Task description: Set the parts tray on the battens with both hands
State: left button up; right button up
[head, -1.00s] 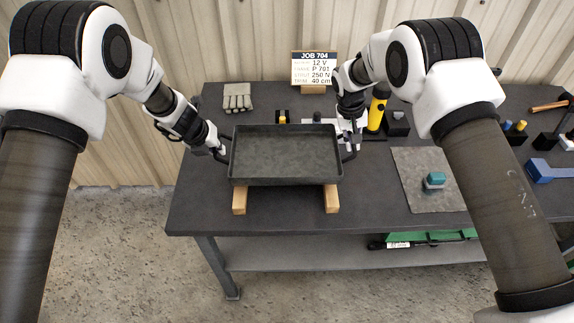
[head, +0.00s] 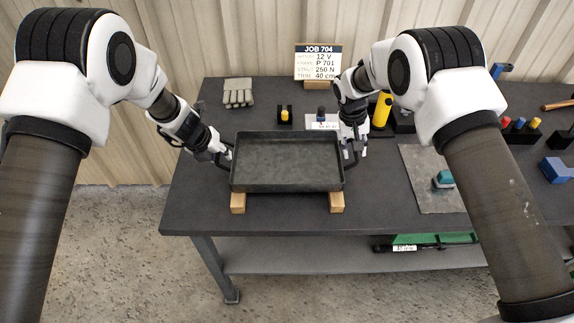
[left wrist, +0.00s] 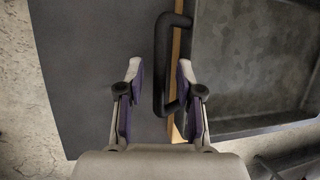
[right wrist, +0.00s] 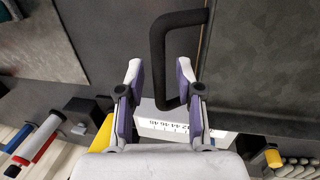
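The dark grey parts tray (head: 287,186) lies level over two wooden battens, the left one (head: 238,203) and the right one (head: 336,202), whose front ends stick out; it appears to rest on them. My left gripper (head: 226,152) is open at the tray's left black handle (left wrist: 162,65), with its fingers apart and the handle bar lying between and ahead of them. My right gripper (head: 358,152) is open at the right handle (right wrist: 158,60), likewise with a gap between its fingers. The battens are mostly hidden under the tray.
The tray is on a dark workbench (head: 200,195). Behind stand a job sign (head: 318,62), grey gloves (head: 238,92), a yellow-topped block (head: 285,116) and a yellow cylinder (head: 382,110). A grey mat (head: 425,165) with a teal item (head: 443,179) lies right. The front left is clear.

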jog(key=shift+s+r, duration=0.1)
jog(key=shift+s, duration=0.05)
jog(key=shift+r, duration=0.2)
pick_arm(q)
jog(key=v, duration=1.2)
pick_arm(e)
notch_tip(320, 180, up, 11)
jog(key=a, duration=0.2)
jog(key=shift+a+r, duration=0.15)
jog(key=shift+r, duration=0.05)
pick_arm(q)
jog(key=shift+w+f, duration=0.1)
